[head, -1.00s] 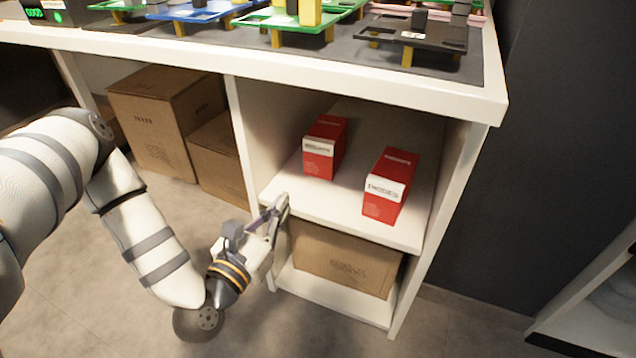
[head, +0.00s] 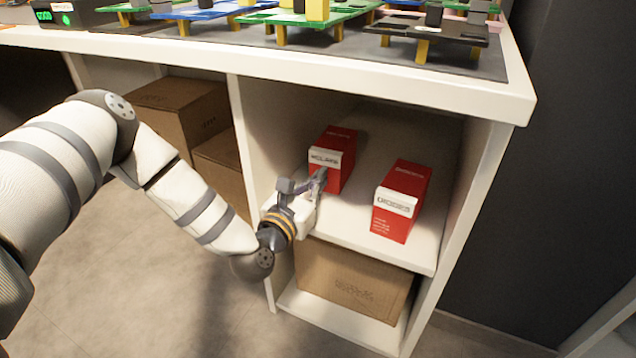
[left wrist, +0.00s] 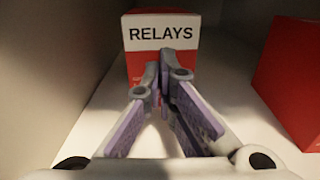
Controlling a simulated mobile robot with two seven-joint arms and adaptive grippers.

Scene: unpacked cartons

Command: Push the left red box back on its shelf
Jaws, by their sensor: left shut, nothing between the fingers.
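The left red box (head: 340,150) stands upright on the white shelf (head: 345,233) under the table. Its white label reads RELAYS in the left wrist view (left wrist: 161,33). My left gripper (head: 319,178) is shut and empty, with its fingertips at the lower front face of this box. In the left wrist view the closed fingers (left wrist: 163,72) overlap the middle of the box front. They look very close to it, but I cannot tell whether they touch. My right gripper is not in view.
A second red box (head: 404,195) stands to the right on the same shelf, and also shows in the left wrist view (left wrist: 292,80). The upright panel (head: 240,130) bounds the left side. A brown carton (head: 350,285) sits below. The shelf behind the boxes looks clear.

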